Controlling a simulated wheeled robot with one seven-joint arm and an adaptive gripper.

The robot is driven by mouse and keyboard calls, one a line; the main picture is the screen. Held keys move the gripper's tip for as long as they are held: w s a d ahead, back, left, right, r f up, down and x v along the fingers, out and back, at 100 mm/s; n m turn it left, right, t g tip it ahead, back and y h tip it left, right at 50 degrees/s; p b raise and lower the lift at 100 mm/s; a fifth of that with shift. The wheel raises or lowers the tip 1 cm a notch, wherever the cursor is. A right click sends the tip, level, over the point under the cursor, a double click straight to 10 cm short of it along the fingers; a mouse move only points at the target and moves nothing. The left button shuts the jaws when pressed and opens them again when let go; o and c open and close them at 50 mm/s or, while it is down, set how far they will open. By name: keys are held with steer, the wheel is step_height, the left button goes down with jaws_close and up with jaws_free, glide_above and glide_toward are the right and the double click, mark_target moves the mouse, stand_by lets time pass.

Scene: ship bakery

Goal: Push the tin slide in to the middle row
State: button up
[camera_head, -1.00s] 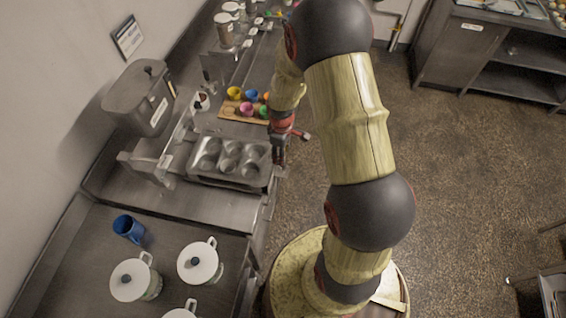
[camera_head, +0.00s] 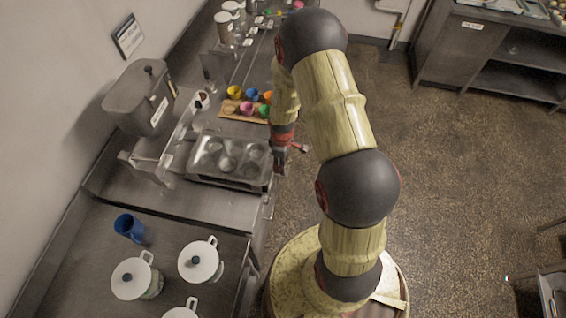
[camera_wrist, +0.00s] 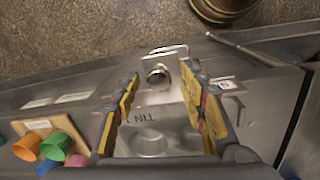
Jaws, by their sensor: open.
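The metal tin slide (camera_head: 228,163), a tray with several round cups, lies on the steel counter in the head view. In the wrist view its surface (camera_wrist: 145,117) bears the letters "TIN", and a wire handle (camera_wrist: 168,50) shows beyond the fingertips. My gripper (camera_head: 278,165) is at the tray's right edge, by the counter's aisle side. In the wrist view my gripper (camera_wrist: 160,80) is open, with its two yellow-padded fingers spread and nothing held between them. I cannot tell whether a finger touches the tray. The row markings are not readable.
Coloured cups on a wooden board (camera_head: 231,115) stand just behind the tray. A grey dispenser (camera_head: 140,97) stands to the left by the wall. White lidded pots (camera_head: 200,262) and a blue mug (camera_head: 129,228) are in front.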

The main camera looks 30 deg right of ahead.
steer(key=shift+c, duration=1.1)
steer(key=c, duration=0.8)
jaws_close()
